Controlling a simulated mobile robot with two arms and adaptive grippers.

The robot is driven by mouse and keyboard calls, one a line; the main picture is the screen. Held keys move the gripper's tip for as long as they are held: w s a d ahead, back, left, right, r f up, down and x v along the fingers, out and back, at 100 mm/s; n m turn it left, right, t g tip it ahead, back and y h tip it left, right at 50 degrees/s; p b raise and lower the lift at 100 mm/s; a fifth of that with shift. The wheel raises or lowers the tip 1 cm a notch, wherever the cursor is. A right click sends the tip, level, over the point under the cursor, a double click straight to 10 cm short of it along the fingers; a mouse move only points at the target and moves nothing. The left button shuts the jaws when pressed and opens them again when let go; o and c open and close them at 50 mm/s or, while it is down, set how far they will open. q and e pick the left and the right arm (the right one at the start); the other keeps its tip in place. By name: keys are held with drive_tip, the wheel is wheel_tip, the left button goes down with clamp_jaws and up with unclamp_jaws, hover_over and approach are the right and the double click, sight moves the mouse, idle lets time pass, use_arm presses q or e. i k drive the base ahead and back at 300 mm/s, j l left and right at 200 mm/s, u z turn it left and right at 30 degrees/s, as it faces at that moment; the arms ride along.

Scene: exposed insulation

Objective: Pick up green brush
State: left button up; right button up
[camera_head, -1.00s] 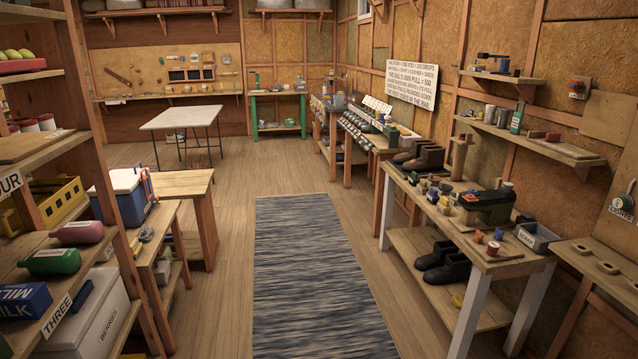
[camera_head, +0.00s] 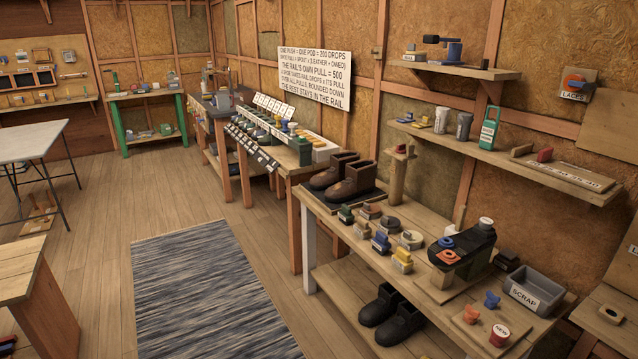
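No thing in view is clearly the green brush. A small dark green block-like item (camera_head: 345,213) sits at the back left of the near workbench (camera_head: 325,208), among several similar small items in red, blue, grey and yellow. It is too small to tell whether it is a brush. A green tagged object (camera_head: 489,128) stands on the wall shelf. Neither of my grippers is in view.
Brown boots (camera_head: 350,178) stand at the workbench's back and black boots (camera_head: 392,314) on its lower shelf. A grey scrap bin (camera_head: 534,291) is at its right end. A striped rug (camera_head: 205,290) lies on open floor. A wooden table (camera_head: 22,270) is at left.

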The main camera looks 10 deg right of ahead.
sight(346, 217)
drive_tip(key=i+l, duration=0.1)
drive_tip(key=i, duration=1.35)
drive_tip(key=j+u, duration=0.05)
drive_tip(key=j, duration=0.05)
